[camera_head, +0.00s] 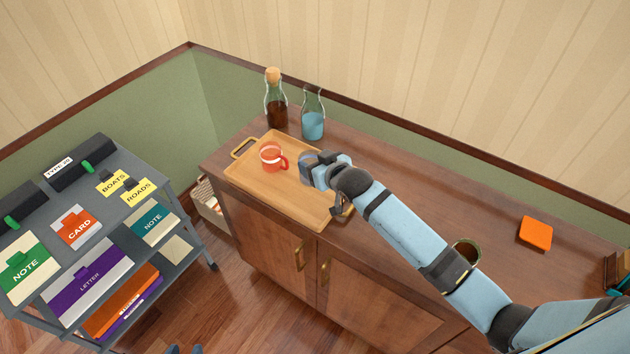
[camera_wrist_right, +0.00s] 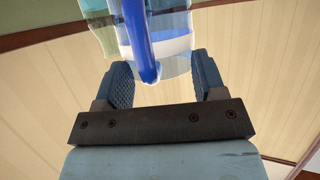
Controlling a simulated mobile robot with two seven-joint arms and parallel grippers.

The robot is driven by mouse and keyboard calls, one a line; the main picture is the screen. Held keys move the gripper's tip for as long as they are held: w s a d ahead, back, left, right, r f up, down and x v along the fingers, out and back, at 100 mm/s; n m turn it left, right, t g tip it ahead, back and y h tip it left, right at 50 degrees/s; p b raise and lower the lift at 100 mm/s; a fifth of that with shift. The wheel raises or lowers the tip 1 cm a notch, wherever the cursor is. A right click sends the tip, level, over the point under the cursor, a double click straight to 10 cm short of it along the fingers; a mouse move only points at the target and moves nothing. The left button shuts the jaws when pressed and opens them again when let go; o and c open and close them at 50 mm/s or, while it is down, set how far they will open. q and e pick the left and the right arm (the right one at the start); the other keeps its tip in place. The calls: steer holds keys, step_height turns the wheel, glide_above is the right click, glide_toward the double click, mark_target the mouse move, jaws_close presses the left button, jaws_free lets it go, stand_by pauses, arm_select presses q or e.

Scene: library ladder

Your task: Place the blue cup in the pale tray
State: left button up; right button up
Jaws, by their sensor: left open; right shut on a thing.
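The pale tray (camera_head: 275,200) lies on the left end of the wooden cabinet. My right gripper (camera_head: 313,170) is over its right part, shut on the blue cup (camera_head: 305,161). In the right wrist view the clear cup with its blue handle (camera_wrist_right: 140,42) is between the two fingers (camera_wrist_right: 163,82). The fingers hide part of the cup in the head view, and I cannot tell whether it touches the tray. Fingertips of my left gripper (camera_head: 186,350) show at the bottom edge of the head view, apart and empty, far from the tray.
A red cup (camera_head: 271,157) stands in the tray. A corked bottle (camera_head: 275,100) and a bottle of blue liquid (camera_head: 313,115) stand behind it. A round container (camera_head: 467,249) and an orange block (camera_head: 535,233) are farther right. A grey cart (camera_head: 120,215) stands at left.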

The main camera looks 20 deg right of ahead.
step_height(320, 180, down, 4)
steer(key=shift+r, duration=0.15)
steer(key=shift+f, duration=1.95)
steer(key=o, duration=1.4)
steer(key=shift+f, duration=0.15)
steer(key=v, duration=1.2)
steer(key=shift+g, duration=0.9)
steer(key=s+a+f, duration=0.1)
steer(key=s+f, duration=0.2)
steer(key=s, duration=0.4)
steer(key=s+a+f, duration=0.1)
steer(key=s+f, duration=0.2)
steer(key=s, duration=0.4)
steer(key=s+a+f, duration=0.1)
steer(key=s+f, duration=0.2)
steer(key=s, duration=0.4)
steer(key=shift+s+a, duration=0.2)
steer(key=shift+s, duration=0.05)
